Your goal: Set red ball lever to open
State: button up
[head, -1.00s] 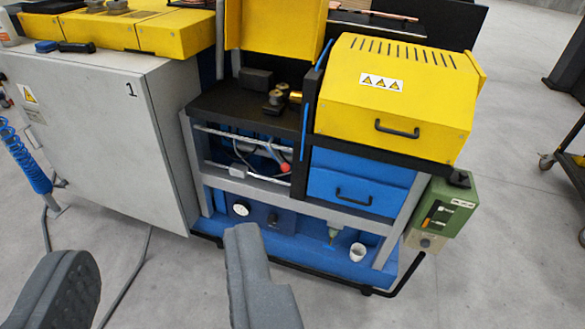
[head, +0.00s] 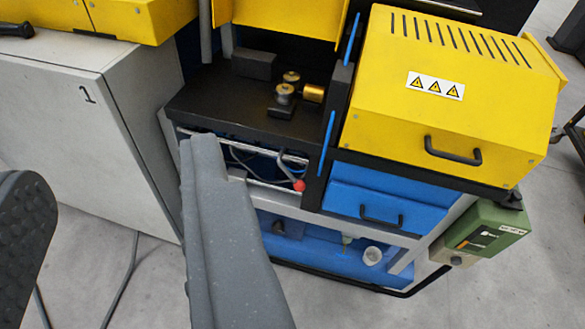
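The red ball (head: 298,186) of the lever shows in the open bay below the black work surface, right of the middle of the machine front. The lever's thin rod runs up and left from the ball into the bay, and its far end is hard to make out. My gripper (head: 108,165) is open and empty. Its right finger (head: 225,240) reaches up in front of the bay, left of the ball in the picture, and hides part of the bay and lower shelf. Its left finger (head: 28,250) is at the left edge. Neither finger appears to touch the lever.
A grey cabinet (head: 75,130) marked 1 stands at left. A yellow hood (head: 450,95) with a black handle and blue drawers (head: 385,190) are at right. A green box (head: 487,232) hangs at the lower right corner.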

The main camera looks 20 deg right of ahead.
jog(key=shift+w, duration=0.25)
jog(key=shift+o, duration=1.2)
jog(key=shift+w+a, duration=0.1)
jog(key=shift+w, duration=0.1)
jog(key=w+a+f+p, duration=0.1)
jog(key=w+f, duration=0.4)
jog(key=w, duration=0.4)
jog(key=w+a+f+p, duration=0.15)
jog(key=w+f, duration=0.25)
jog(key=w, duration=0.5)
jog(key=w+d+f+m+h, duration=0.1)
jog(key=w+d+f+h, duration=0.1)
jog(key=w+f, duration=0.95)
jog(key=m+g+h+p, duration=0.1)
jog(key=g+h+p, duration=0.2)
jog(key=h, duration=0.8)
send_near(300, 188)
jog(key=b+x, duration=0.1)
jog(key=x, duration=0.2)
jog(key=f+b+x, duration=0.1)
jog(key=x, duration=0.3)
jog(key=b+x, duration=0.1)
jog(key=x, duration=0.3)
jog(key=shift+w+a+f, duration=0.1)
jog(key=shift+a+f, duration=0.05)
